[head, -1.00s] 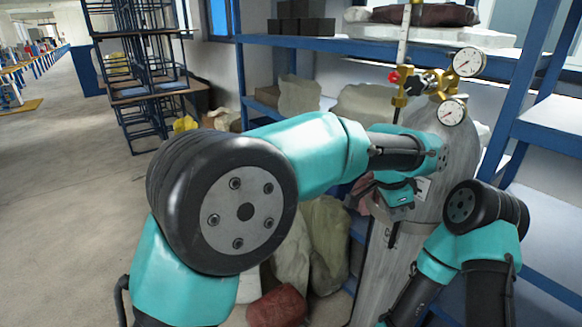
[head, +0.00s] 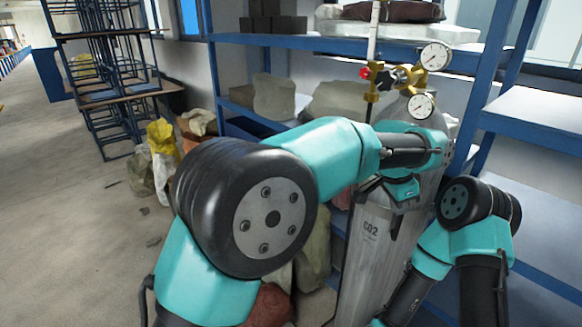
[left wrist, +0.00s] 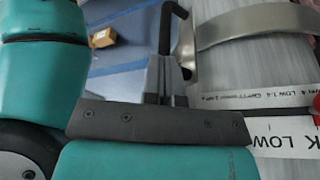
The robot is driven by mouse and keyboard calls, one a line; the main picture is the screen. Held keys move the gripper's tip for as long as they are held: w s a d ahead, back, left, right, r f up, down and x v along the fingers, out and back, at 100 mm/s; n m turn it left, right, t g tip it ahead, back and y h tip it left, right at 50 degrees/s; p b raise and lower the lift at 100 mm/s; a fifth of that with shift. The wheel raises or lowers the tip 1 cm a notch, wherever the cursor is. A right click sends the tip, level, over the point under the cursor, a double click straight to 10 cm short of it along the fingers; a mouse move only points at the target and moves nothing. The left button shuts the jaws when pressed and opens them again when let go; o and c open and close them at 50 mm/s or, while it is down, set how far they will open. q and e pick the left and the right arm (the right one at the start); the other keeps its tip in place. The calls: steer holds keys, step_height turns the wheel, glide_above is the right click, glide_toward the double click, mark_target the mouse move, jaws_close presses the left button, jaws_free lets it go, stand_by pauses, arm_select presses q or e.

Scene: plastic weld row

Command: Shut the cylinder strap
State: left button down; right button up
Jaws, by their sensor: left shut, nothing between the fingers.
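The grey CO2 cylinder (head: 365,265) stands upright at right of centre in the head view. It also fills the right of the left wrist view (left wrist: 285,70). A shiny metal strap (left wrist: 255,22) curves around the cylinder there, its bent end near a black hooked rod (left wrist: 167,35). My left gripper (left wrist: 165,75) is shut and empty just below that rod; I cannot tell if they touch. In the head view my left gripper (head: 394,205) is in front of the cylinder's upper body, and the strap is hard to make out. My right arm is at lower right; its gripper is out of view.
Two gauges (head: 428,80) and a brass valve with a red knob top the cylinder. Blue shelving (head: 280,42) stands behind and to the right. Sacks (head: 312,240) lie on the floor left of the cylinder. The floor (head: 90,230) at far left is open.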

arm_select(q)
steer(key=s+a+r, duration=0.2)
steer(key=a+r, duration=0.4)
steer(key=r, duration=0.4)
steer(key=shift+s+a+r, duration=0.15)
steer(key=shift+s+r, duration=0.05)
steer(key=shift+s, duration=0.1)
arm_select(e)
steer(key=shift+w+a, duration=0.1)
steer(key=shift+c, duration=0.2)
